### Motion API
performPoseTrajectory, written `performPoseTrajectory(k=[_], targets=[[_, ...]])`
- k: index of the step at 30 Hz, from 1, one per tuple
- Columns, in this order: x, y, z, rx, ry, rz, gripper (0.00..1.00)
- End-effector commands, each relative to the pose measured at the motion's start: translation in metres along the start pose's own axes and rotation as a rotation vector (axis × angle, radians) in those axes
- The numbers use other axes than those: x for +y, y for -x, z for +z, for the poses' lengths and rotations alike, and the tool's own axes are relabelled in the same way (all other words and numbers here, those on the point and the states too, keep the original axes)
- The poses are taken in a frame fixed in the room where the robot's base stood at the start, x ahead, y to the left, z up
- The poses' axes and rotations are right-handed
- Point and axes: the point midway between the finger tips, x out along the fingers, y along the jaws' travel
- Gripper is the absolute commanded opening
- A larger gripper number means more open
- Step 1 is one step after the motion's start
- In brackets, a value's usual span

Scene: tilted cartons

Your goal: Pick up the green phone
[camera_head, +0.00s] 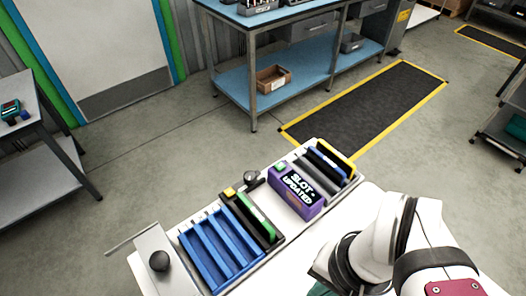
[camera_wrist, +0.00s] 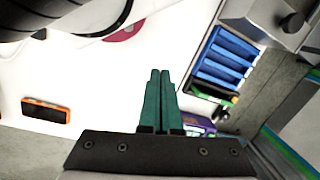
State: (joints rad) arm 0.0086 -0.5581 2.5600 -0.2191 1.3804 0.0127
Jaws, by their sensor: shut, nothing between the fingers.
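The green phone (camera_head: 257,216) stands on edge in a dark slotted carton (camera_head: 240,222), beside the blue slotted carton (camera_head: 212,250) on the white table. In the wrist view a green strip (camera_wrist: 200,96) shows at the lower end of the blue carton; it looks like the same phone, partly hidden. My gripper (camera_wrist: 160,73) has teal fingers pressed together with nothing between them. It is apart from the phone, above bare table. In the head view only a bit of teal shows at the bottom edge.
A black knob (camera_head: 159,261) stands left of the blue carton. An orange-edged device (camera_wrist: 46,111) lies on the table. Bare white table lies around my fingers.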

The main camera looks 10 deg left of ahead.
Motion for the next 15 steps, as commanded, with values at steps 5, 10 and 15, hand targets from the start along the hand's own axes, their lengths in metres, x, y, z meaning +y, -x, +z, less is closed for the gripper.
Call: performPoseTrajectory(k=[5,10,15], targets=[[0.0,0.0,0.0,0.0,0.0,0.0,0.02],[0.0,0.0,0.0,0.0,0.0,0.0,0.32],[0.0,0.0,0.0,0.0,0.0,0.0,0.54]])
